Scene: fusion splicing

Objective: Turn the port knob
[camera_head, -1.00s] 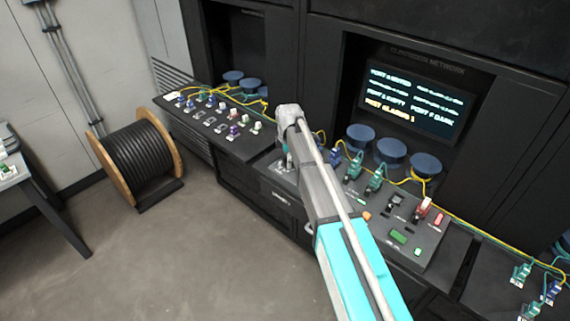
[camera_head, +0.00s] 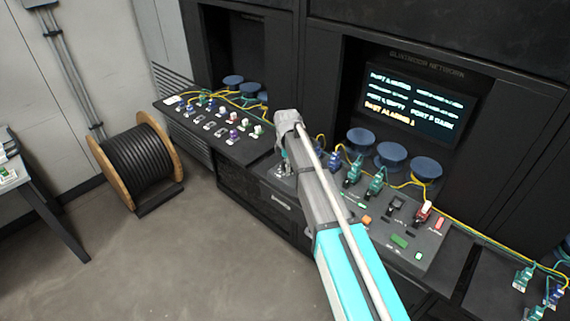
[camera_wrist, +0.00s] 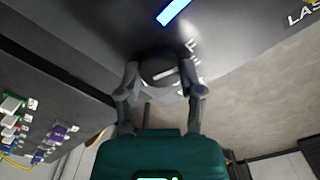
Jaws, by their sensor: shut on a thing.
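In the wrist view the port knob (camera_wrist: 158,72) is a round dark knob with a pale pointer line, standing on a dark panel. My gripper (camera_wrist: 160,84) has one finger on each side of the knob and is shut on it. Pale letters beside the knob are partly hidden and only an F reads clearly. In the head view my gripper (camera_head: 284,166) is at the left end of the middle console (camera_head: 345,215), and my arm hides most of it and the knob.
A lit screen (camera_head: 418,103) with port text stands behind the console. Green connectors (camera_head: 354,170) and yellow cables lie right of my arm. A left console (camera_head: 200,128) holds rows of small connectors. A black cable reel (camera_head: 137,165) stands on the open floor.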

